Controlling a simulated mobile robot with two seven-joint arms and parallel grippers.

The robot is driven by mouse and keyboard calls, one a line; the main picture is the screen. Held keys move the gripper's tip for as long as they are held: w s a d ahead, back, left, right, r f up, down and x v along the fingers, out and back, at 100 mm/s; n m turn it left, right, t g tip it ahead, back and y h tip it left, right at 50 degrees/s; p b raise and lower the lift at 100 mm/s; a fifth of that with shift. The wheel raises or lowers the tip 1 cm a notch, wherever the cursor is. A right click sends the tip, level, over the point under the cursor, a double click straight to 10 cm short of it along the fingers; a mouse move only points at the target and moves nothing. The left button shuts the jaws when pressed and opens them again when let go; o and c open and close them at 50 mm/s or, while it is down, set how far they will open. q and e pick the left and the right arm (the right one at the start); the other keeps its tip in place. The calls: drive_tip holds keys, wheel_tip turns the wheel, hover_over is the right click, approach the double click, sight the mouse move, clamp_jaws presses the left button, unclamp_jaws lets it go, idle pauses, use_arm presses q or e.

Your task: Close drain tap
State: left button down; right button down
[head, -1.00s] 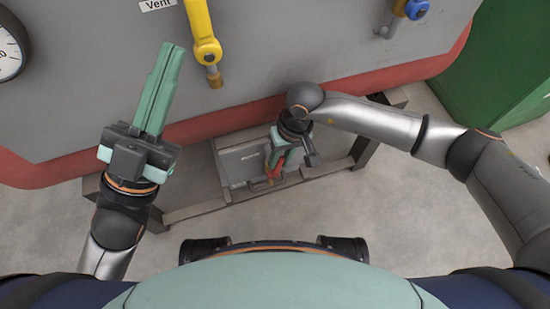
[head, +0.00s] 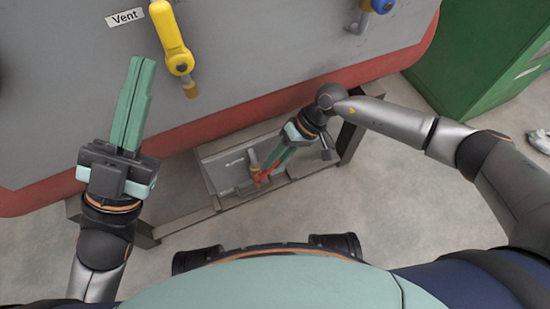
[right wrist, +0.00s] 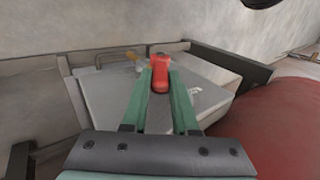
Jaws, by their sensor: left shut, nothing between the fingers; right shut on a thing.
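The drain tap shows in the head view low under the tank, with a brass body (head: 253,160) and a red handle (head: 264,174). My right gripper (head: 268,170) reaches down to it from the upper right and is shut on the red handle. In the right wrist view the red handle (right wrist: 160,76) sits between the tips of the green fingers. The fingers partly hide the handle, so its exact angle is hard to tell. My left gripper (head: 143,62) is raised at the left, shut and empty, in front of the tank and away from the tap.
The grey tank (head: 235,65) with its red lower band (head: 215,124) overhangs the tap. A grey box (head: 228,160) and frame rails lie around it. A yellow-handled vent valve (head: 172,40) and a blue-handled valve (head: 381,5) are higher up. A green cabinet (head: 490,55) stands at the right.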

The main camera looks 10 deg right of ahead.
drive_tip(key=c, duration=0.7)
unclamp_jaws()
drive_tip(key=shift+p+v, duration=1.1)
drive_tip(key=shift+v, duration=2.65)
